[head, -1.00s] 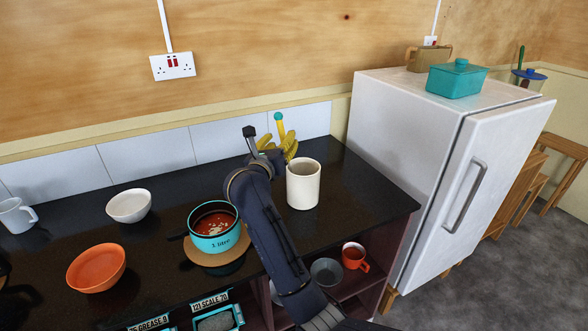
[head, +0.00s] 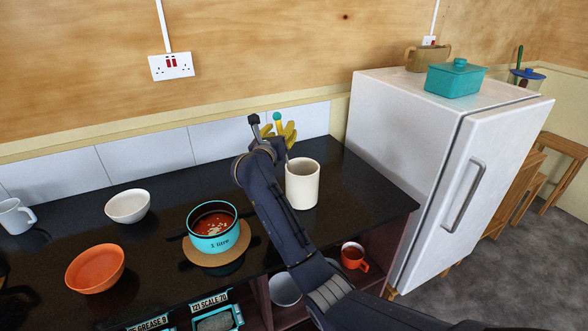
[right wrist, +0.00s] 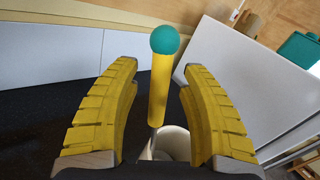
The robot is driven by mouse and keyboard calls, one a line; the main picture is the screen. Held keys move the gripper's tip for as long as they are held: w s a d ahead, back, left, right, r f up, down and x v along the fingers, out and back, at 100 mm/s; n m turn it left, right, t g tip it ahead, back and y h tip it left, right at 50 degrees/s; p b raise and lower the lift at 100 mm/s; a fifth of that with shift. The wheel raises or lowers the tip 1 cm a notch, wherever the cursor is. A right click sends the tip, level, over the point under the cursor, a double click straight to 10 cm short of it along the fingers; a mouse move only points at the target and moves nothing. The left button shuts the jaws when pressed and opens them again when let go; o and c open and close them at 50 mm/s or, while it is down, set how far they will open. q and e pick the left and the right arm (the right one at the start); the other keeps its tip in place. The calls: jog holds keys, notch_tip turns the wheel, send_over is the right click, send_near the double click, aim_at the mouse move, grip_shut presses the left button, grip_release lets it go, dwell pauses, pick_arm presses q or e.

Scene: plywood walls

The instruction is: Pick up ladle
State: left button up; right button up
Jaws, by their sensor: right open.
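The ladle shows its yellow handle with a teal ball end (right wrist: 160,85), standing up out of a cream cylindrical pot (right wrist: 172,143). Its lower part is hidden inside the pot. In the head view the teal tip (head: 277,116) shows just above my right gripper (head: 279,131), and the cream pot (head: 302,186) stands on the dark counter. In the right wrist view my right gripper (right wrist: 158,70) is open, with one yellow finger on each side of the handle and a gap on both sides. My left gripper is not in view.
A teal pot of red soup (head: 213,243) sits on a round board left of my right arm. A white bowl (head: 128,205), an orange bowl (head: 95,269) and a white mug (head: 15,216) are further left. A white fridge (head: 405,140) stands to the right.

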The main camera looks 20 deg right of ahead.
jog(key=shift+c, duration=0.2)
grip_shut()
jog(key=shift+r, duration=0.1)
dwell(0.4)
notch_tip(320, 180, up, 18)
dwell(0.8)
